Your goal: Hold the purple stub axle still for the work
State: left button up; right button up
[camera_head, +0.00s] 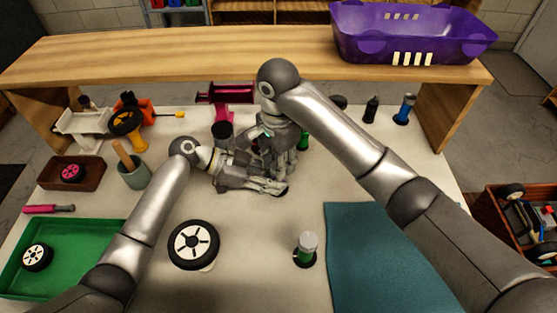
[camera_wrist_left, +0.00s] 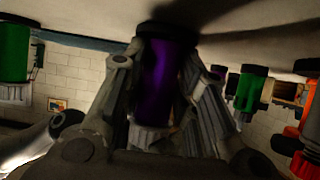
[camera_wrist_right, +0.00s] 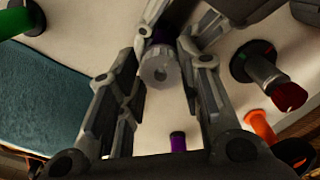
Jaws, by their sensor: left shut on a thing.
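The purple stub axle (camera_wrist_left: 167,75) stands between the fingers of my left gripper (camera_wrist_left: 165,95) in the left wrist view, its dark base at the table. The left gripper is shut on it; in the head view this gripper (camera_head: 272,186) is low over the middle of the table. In the right wrist view the axle's grey round end (camera_wrist_right: 158,70) shows between the spread fingers of my right gripper (camera_wrist_right: 175,45), with a little purple behind. That gripper is open and comes down from above (camera_head: 275,148) in the head view. The two grippers hide the axle there.
A teal mat (camera_head: 385,270) lies at right, a green tray (camera_head: 75,252) at left. A wooden shelf (camera_head: 220,55) with a purple crate (camera_head: 350,45) spans the back.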

pick_arm(q)
jog(key=shift+a+f, duration=0.1)
jog(key=shift+f, duration=0.25)
pick_arm(e)
jog(key=o, duration=0.3)
jog(key=shift+o, duration=0.2)
notch_tip(320, 180, up, 12)
jog(key=shift+s, duration=0.1)
pick_arm(q)
jog(key=o, duration=1)
jog(key=shift+r, duration=0.1)
jog(key=v, duration=1.2)
jog(key=shift+r, duration=0.1)
